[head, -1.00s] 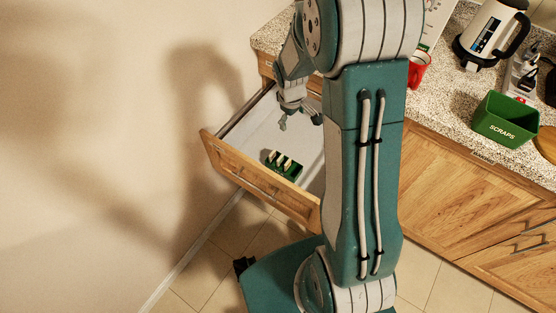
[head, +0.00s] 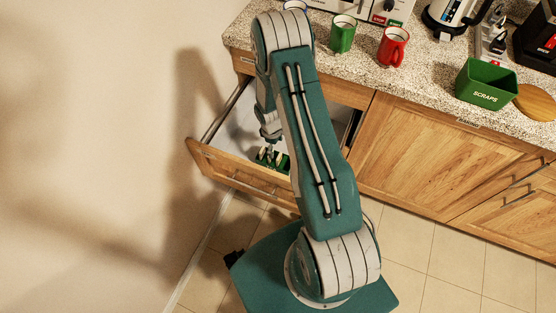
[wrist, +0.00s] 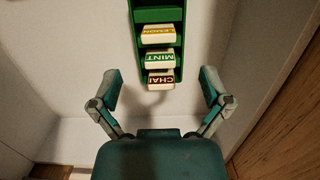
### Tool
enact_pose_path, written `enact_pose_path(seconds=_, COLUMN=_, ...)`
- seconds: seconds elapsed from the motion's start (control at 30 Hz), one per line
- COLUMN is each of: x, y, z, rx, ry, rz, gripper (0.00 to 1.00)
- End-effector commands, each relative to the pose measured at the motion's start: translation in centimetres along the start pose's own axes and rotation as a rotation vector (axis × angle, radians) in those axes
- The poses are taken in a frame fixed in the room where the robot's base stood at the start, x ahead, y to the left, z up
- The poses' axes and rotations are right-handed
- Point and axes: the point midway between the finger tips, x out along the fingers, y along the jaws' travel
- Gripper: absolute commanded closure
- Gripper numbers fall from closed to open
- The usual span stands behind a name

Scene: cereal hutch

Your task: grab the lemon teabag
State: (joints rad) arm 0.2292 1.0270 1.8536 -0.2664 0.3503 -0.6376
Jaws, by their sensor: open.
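The lemon teabag (wrist: 158,34), a white packet with a yellow label, stands in the green holder (wrist: 158,15) in the wrist view. The mint teabag (wrist: 158,57) and the chai teabag (wrist: 161,79) are nearer to me in the same row. The holder (head: 284,163) is inside the open drawer (head: 240,172) in the head view. My gripper (wrist: 159,86) is open and empty, its fingers on either side of the chai end of the row and apart from it. In the head view my gripper (head: 270,143) is just above the holder, partly hidden by my arm.
On the counter above are a green mug (head: 342,35), a red mug (head: 393,46), a kettle (head: 450,15) and a green scraps bin (head: 486,86). White drawer floor lies clear beside the holder.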

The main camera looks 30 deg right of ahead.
Motion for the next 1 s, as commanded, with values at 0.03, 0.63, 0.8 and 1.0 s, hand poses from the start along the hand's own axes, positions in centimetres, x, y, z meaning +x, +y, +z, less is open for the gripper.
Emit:
enact_pose_path(seconds=0.03, x=0.8, y=-0.1, z=0.0, rx=0.0, ry=-0.001, rz=0.0, gripper=0.03)
enact_pose_path(seconds=0.63, x=7.0, y=0.2, z=0.5, rx=0.001, ry=-0.001, rz=0.003, gripper=0.03)
enact_pose_path(seconds=0.8, x=7.0, y=0.2, z=0.4, rx=0.001, ry=-0.001, rz=0.004, gripper=0.03)
enact_pose_path(seconds=1.0, x=7.0, y=0.2, z=0.4, rx=0.0, ry=-0.001, rz=0.004, gripper=0.33)
